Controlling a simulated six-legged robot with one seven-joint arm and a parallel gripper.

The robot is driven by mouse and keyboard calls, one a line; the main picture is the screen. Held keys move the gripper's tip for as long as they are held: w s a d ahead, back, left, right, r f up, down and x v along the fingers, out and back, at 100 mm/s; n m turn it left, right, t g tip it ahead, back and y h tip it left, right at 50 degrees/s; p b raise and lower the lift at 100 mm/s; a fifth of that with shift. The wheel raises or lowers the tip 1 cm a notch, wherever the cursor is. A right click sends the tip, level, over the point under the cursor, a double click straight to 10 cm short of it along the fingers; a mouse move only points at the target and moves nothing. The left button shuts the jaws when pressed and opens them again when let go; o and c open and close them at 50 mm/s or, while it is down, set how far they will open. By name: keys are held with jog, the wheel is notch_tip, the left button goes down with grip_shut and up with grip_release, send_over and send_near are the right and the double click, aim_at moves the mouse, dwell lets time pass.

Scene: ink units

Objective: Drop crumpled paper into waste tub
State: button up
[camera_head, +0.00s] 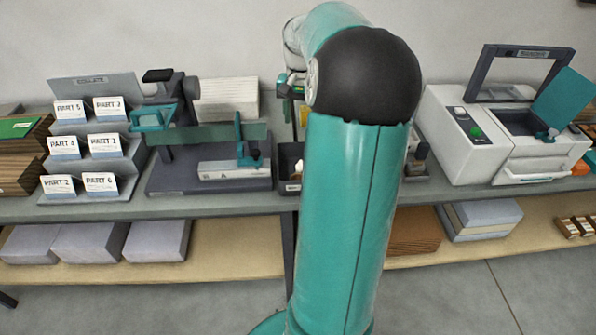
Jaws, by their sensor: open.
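My teal arm with a black elbow stands upright in the middle of the view and hides part of the bench behind it. I cannot tell whether this bin is the waste tub.
A stepped rack (92,140) with part cards stands at left, beside a dark-based fixture (205,170). A white machine (490,135) with a raised frame stands at right. Grey boxes (157,241) and brown stock lie on the lower shelf (235,250). The floor in front is clear.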

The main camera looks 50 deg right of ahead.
notch_tip(320, 180, up, 7)
jog(key=shift+f, duration=0.15)
dwell(0.5)
jog(key=w+a+r+n+t+h, duration=0.1)
jog(key=a+n, duration=0.2)
jog(key=a, duration=0.9)
jog(key=w+a+r+n+t+h, duration=0.1)
jog(key=a+r+n, duration=0.15)
jog(key=a, duration=1.05)
jog(key=s+a+f+n+t, duration=0.1)
jog(key=s+a+f+n, duration=0.1)
jog(key=a, duration=0.3)
jog(key=s+a+f+n+t+y, duration=0.1)
jog(key=s+a+f+n, duration=0.1)
jog(key=s+a, duration=0.2)
jog(key=s+a+f+n+t+y, duration=0.1)
jog(key=s+a+f+n, duration=0.1)
jog(key=a, duration=0.5)
jog(key=shift+s+n+t, duration=0.3)
jog(key=shift+s+n, duration=0.25)
jog(key=shift+s, duration=0.25)
